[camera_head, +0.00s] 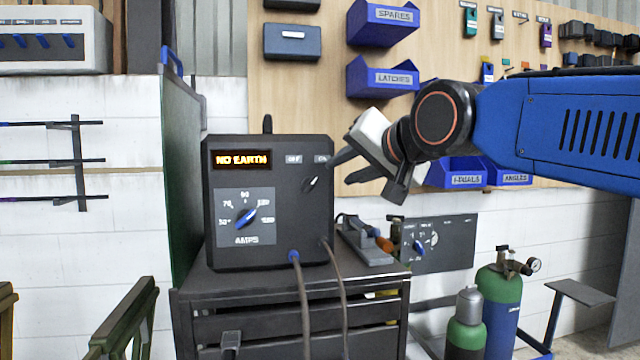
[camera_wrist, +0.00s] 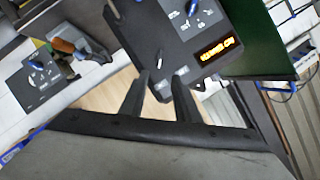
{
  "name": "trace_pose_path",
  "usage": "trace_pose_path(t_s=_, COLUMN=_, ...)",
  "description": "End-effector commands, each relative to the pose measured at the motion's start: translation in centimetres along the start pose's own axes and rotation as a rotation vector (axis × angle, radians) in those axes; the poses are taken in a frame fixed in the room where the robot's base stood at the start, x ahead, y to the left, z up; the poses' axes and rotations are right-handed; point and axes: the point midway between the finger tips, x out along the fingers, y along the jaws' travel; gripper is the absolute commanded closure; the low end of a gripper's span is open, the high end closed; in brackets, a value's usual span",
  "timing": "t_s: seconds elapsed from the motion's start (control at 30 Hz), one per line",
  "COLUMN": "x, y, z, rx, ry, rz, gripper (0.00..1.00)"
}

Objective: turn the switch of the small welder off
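The small welder (camera_head: 222,180) is a black box on a dark drawer cabinet, with a lit orange display reading "NO EARTH". Its switch (camera_head: 312,184) is a small lever under OFF and ON labels, tilted up and right toward ON. The switch also shows in the wrist view (camera_wrist: 158,58), where the welder (camera_wrist: 188,50) appears turned over. My gripper (camera_head: 341,171) is open and empty, just right of the switch in the head view. In the wrist view its fingers (camera_wrist: 161,78) stand apart near the labels; I cannot tell whether they touch the welder.
Below the display is a blue-pointer AMPS dial (camera_head: 246,217). Two cables leave the welder's lower front. A dark control panel (camera_head: 455,250) and gas cylinders (camera_head: 499,305) are at right. A pegboard with blue bins (camera_head: 385,77) is behind. A green screen (camera_head: 182,170) stands left.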

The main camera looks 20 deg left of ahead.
Motion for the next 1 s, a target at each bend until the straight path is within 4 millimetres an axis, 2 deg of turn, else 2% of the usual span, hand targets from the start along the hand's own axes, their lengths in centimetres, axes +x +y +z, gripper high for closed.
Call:
trace_pose_path(t_s=0.1, x=2.3, y=0.1, z=0.0, rx=0.000, ry=-0.001, rz=0.002, gripper=0.71)
trace_pose_path(t_s=0.6, x=10.8, y=0.1, z=0.0, rx=-0.001, ry=0.000, rz=0.001, gripper=0.71)
trace_pose_path(t_s=0.8, x=13.0, y=0.1, z=0.0, rx=-0.001, ry=0.000, rz=0.001, gripper=0.71)
trace_pose_path(t_s=1.0, x=13.8, y=0.1, z=0.0, rx=-0.001, ry=0.000, rz=0.001, gripper=0.71)
